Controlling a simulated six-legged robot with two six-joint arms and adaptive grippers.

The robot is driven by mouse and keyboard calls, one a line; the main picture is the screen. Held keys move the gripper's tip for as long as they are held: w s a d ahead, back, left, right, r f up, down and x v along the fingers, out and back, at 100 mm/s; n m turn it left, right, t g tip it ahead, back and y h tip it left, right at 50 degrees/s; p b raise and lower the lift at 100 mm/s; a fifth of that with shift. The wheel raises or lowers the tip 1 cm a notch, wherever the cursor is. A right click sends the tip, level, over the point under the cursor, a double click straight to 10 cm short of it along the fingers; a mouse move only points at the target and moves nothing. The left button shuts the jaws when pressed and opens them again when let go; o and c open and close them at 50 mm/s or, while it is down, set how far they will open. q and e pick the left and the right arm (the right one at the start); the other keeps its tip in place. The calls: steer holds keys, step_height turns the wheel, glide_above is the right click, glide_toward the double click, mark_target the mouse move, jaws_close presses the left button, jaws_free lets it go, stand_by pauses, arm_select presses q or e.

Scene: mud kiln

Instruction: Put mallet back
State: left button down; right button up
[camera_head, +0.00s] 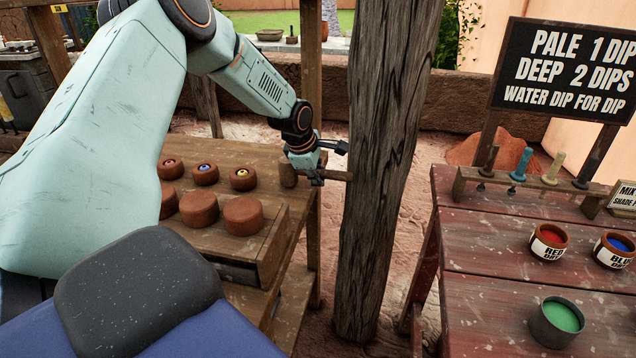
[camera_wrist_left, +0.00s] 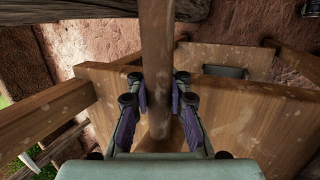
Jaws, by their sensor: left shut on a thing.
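The mallet is wooden, with its handle (camera_head: 336,175) lying level in the head view and its short thick head (camera_head: 288,174) at the left end, over the right edge of the wooden bench (camera_head: 284,240). My left gripper (camera_head: 318,168) is shut around the handle, just right of the head. In the left wrist view the handle (camera_wrist_left: 157,45) runs up between the two fingers of my left gripper (camera_wrist_left: 158,88). I cannot tell whether the mallet touches the bench. My right gripper is not in view.
A thick wooden post (camera_head: 385,150) stands close to the handle's right end. A red table (camera_head: 490,245) at right holds dye pots, a tool rack and a sign (camera_head: 565,70).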

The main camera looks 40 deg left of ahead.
arm_select(q)
steer(key=shift+w+a+f, duration=0.15)
steer(key=shift+a+f, duration=0.05)
steer(key=shift+f, duration=0.25)
steer(key=shift+d, duration=0.15)
steer(key=c, duration=1.7)
jaws_free()
steer(key=shift+c, duration=0.2)
steer(key=o, duration=0.5)
steer(key=shift+f, duration=0.15)
